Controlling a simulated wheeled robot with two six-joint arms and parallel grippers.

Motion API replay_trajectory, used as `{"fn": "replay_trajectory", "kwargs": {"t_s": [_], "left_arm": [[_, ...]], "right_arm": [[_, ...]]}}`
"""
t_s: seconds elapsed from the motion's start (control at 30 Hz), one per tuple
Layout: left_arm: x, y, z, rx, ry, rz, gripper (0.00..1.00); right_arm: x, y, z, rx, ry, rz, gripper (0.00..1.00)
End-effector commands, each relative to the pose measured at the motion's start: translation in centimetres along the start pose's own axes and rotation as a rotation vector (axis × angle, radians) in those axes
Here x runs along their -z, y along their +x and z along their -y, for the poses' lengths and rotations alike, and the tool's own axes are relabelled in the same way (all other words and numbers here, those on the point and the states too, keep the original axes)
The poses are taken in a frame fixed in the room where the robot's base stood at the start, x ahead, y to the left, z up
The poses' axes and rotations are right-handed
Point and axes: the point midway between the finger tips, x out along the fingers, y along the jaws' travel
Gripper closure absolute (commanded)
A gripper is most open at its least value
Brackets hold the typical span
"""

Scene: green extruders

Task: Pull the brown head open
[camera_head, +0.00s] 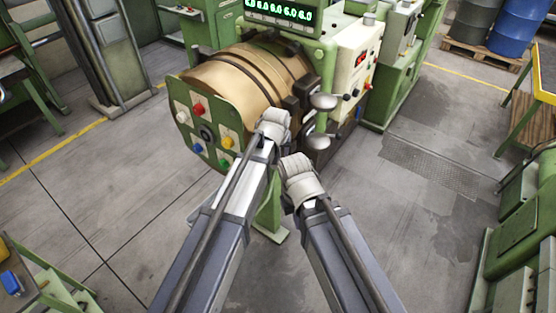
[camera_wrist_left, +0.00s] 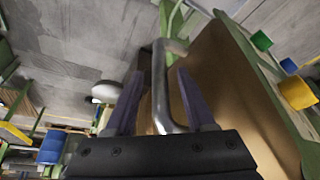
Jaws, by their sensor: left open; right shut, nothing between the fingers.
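The brown head (camera_head: 228,78) is a large tan-brown drum on the green machine, with a green button plate at its front. It fills the right of the left wrist view (camera_wrist_left: 232,85). A bent metal handle (camera_wrist_left: 160,95) runs beside it. My left gripper (camera_wrist_left: 160,73) is open, with one finger on each side of the handle; I cannot tell whether they touch it. In the head view my left arm hides that gripper and handle. My right gripper (camera_head: 289,203) is low in front of the machine, mostly hidden by its own arm, shut and away from the head.
Coloured buttons (camera_head: 199,109) sit on the head's front plate. Two silver domes (camera_head: 322,102) stick out at the machine's right. A control box (camera_head: 360,60) stands behind them. A green cabinet (camera_head: 520,235) is at the right. Open floor (camera_head: 415,235) lies between.

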Motion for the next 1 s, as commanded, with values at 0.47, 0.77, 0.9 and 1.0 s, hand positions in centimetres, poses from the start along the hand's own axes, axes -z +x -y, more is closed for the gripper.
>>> {"fn": "replay_trajectory", "kwargs": {"t_s": [0.47, 0.77, 0.9, 1.0], "left_arm": [[0.0, 2.4, 0.0, 0.000, 0.000, 0.000, 0.45], [0.0, 2.4, 0.0, 0.000, 0.000, 0.000, 0.75], [0.0, 2.4, 0.0, 0.000, 0.000, 0.000, 0.91], [0.0, 2.4, 0.0, 0.000, 0.000, 0.000, 1.00]], "right_arm": [[0.2, 2.2, 0.2, 0.000, 0.002, -0.001, 1.00], [0.2, 2.2, 0.2, 0.000, 0.002, -0.001, 1.00], [0.2, 2.2, 0.2, 0.000, 0.002, -0.001, 1.00], [0.2, 2.2, 0.2, 0.000, 0.002, -0.001, 1.00]]}}
